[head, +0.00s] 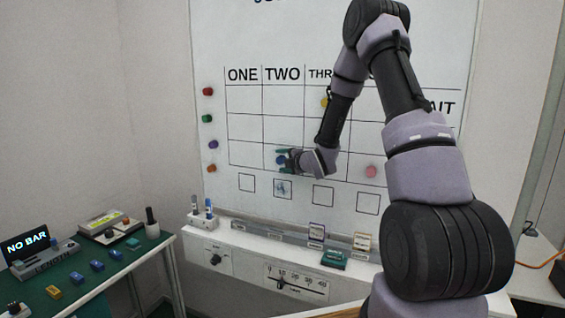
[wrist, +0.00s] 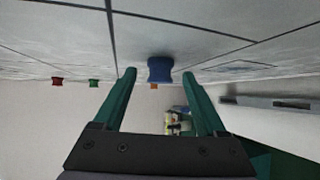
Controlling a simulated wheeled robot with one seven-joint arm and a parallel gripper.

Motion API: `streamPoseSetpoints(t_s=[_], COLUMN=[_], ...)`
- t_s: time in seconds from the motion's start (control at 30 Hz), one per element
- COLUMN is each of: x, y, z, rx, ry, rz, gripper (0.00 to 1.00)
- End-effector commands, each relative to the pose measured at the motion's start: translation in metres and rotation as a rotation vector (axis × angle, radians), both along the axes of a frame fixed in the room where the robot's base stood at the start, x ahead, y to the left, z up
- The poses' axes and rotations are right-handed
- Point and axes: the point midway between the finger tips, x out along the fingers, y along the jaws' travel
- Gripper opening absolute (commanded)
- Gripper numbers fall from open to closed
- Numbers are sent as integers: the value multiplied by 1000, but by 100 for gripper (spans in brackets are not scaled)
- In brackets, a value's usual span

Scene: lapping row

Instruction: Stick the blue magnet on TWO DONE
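The blue magnet (head: 281,160) is on the whiteboard in the bottom grid row of the TWO column. It also shows in the wrist view (wrist: 160,70), stuck to the board surface. My gripper (head: 285,160) is at the board, with its green fingers open on either side of the magnet. In the wrist view my gripper (wrist: 158,75) shows a gap between each fingertip and the magnet. Below the TWO column is a small drawn square (head: 283,188) with a faint bluish mark inside. No DONE label is readable.
Red (head: 208,91), green (head: 207,118), purple (head: 213,144) and orange (head: 211,169) magnets line the board's left side. A yellow magnet (head: 324,102) and a pink magnet (head: 371,171) are farther right. A ledge (head: 270,238) with small items runs below the board.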

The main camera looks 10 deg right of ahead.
Motion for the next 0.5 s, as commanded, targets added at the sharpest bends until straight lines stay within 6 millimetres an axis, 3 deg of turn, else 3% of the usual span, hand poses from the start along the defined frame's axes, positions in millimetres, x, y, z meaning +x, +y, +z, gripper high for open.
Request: streamPoseSetpoints(t_s=[0.27, 0.5], x=[-5, -43], y=[-2, -15], z=[2, 12], rx=[-1, -2], ry=[0, -1], rz=[0, 0], gripper=[74, 74])
